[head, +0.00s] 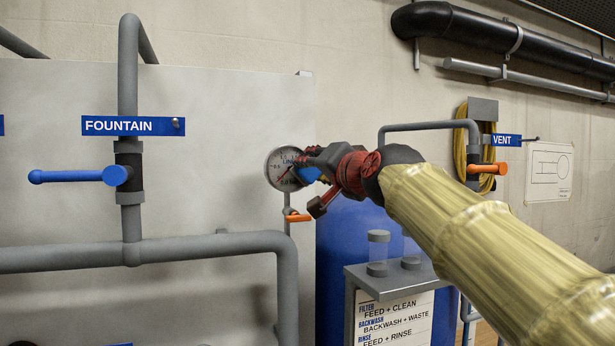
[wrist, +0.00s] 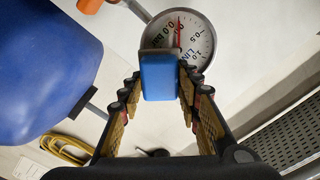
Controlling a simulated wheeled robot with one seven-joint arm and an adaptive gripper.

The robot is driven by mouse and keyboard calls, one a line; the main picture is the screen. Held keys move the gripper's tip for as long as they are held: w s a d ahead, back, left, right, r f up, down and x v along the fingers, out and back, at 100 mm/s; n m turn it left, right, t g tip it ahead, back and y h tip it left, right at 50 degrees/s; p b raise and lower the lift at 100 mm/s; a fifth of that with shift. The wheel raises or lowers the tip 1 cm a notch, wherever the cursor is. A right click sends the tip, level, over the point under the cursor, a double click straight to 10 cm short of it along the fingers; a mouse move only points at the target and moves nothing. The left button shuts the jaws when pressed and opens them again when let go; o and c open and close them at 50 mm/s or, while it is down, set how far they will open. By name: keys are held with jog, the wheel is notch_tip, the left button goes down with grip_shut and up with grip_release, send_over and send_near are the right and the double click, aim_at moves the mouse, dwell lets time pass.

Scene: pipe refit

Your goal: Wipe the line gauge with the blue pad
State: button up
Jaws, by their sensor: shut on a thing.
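The line gauge (head: 281,168) is a round white dial with a red needle, on a thin grey stem in front of the pale panel. It also shows in the wrist view (wrist: 194,38). My gripper (head: 318,172) is at the gauge's right side in the head view. In the wrist view my gripper (wrist: 158,88) is shut on the blue pad (wrist: 159,78). The pad's far end overlaps the lower left of the dial; I cannot tell whether it touches the face. In the head view the fingers mostly hide the pad and part of the dial.
An orange-handled valve (head: 298,217) sits just below the gauge. A blue tank (head: 345,245) stands behind my arm, with a small shelf (head: 395,278) holding a clear cup (head: 378,246). The blue-handled FOUNTAIN valve (head: 80,176) is left; the VENT valve (head: 487,169) is right.

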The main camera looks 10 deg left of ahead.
aim_at(275, 169)
jog(key=shift+s+a+p, duration=0.5)
jog(key=shift+a+p, duration=0.35)
jog(key=shift+p, duration=0.25)
jog(key=shift+s+a+p, duration=0.45)
jog(key=shift+a+p, duration=0.4)
jog(key=shift+p, duration=0.2)
jog(key=p, duration=0.2)
jog(key=s+a+p, duration=0.1)
jog(key=p, duration=0.1)
jog(key=shift+a+r, duration=0.15)
jog(key=shift+a, duration=0.1)
jog(key=shift+s+a+f+b, duration=0.25)
jog(key=shift+a+f+b, duration=0.15)
jog(key=shift+b, duration=0.55)
jog(key=shift+s+a+b, duration=0.2)
jog(key=shift+a+b, duration=0.15)
jog(key=shift+b, duration=0.6)
jog(key=shift+s+r, duration=0.1)
jog(key=shift+r, duration=0.1)
jog(key=shift+r, duration=0.1)
